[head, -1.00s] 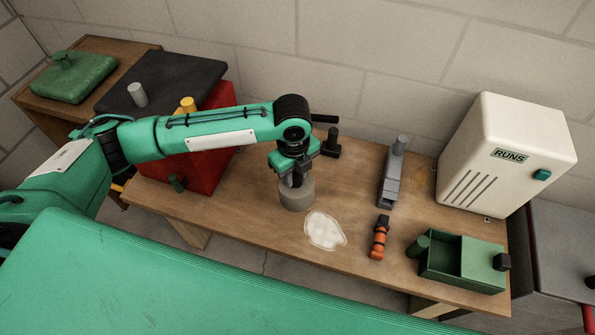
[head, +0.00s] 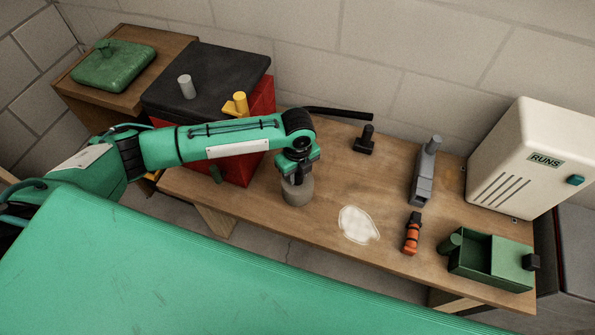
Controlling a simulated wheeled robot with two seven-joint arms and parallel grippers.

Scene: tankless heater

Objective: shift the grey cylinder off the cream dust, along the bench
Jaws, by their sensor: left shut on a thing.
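The grey cylinder (head: 297,192) stands upright on the wooden bench (head: 262,218), left of the cream dust (head: 358,224), with bare wood between them. My left gripper (head: 296,178) comes down from above and is shut on the top of the cylinder, which hides the fingertips in part. The dust is a pale, flat patch near the front of the bench. My right gripper is not in view.
A red chest (head: 262,98) with a dark lid stands left of the cylinder. A black tool (head: 365,140), a grey tool (head: 425,172), an orange-black tool (head: 412,234), a green box (head: 500,262) and a cream heater (head: 525,160) stand to the right.

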